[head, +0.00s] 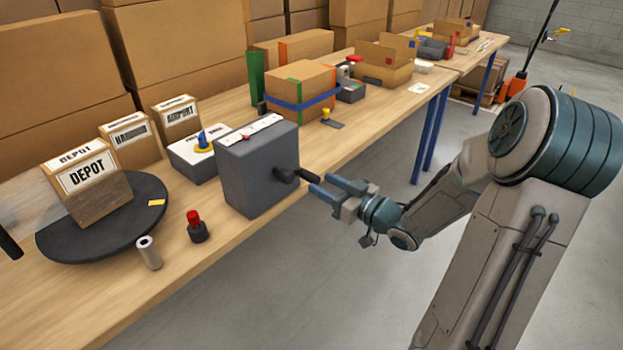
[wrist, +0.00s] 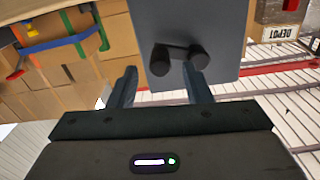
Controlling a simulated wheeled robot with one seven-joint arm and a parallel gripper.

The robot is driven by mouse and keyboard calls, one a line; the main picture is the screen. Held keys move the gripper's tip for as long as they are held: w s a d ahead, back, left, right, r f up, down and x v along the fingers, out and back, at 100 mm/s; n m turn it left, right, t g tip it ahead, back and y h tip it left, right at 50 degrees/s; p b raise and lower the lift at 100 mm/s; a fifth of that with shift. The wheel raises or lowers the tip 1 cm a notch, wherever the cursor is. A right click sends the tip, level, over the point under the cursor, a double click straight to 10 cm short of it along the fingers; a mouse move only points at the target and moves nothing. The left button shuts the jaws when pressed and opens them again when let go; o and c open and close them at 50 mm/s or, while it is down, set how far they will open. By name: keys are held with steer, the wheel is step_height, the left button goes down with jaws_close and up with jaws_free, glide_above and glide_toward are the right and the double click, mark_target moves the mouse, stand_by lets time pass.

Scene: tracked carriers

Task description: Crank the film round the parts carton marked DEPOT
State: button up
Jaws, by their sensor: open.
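The carton marked DEPOT (head: 88,180) stands on a black round turntable (head: 60,243) at the left. Clear film (head: 35,203) stretches to it from a dark bar at the left edge. A grey crank box (head: 258,172) stands right of it. Its black crank handle (head: 298,176) sticks out toward my gripper (head: 322,187). My gripper is open and empty, its fingertips close to the handle's end. In the wrist view the crank (wrist: 177,52) shows two dark round ends, one between the open fingers (wrist: 160,74) in the picture; I cannot tell contact.
A red-topped button (head: 195,222) and a grey cylinder (head: 149,252) stand near the bench's front edge. Two smaller labelled cartons (head: 130,144) (head: 176,121) and a white-topped box (head: 195,158) stand behind. A blue-strapped carton (head: 300,92) stands farther along. The floor in front is clear.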

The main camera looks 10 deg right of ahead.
mark_target(313, 174)
steer(key=x, duration=0.5)
jaws_close()
steer(key=n+b, duration=0.1)
steer(key=r+n, duration=0.1)
steer(key=n, duration=0.1)
steer(key=shift+w+d+r+b, duration=0.1)
steer(key=shift+b, duration=0.3)
steer(key=shift+r+n+b, duration=0.55)
steer(key=shift+r+n, duration=0.2)
steer(key=shift+n, duration=0.55)
jaws_free()
steer(key=shift+d, duration=0.1)
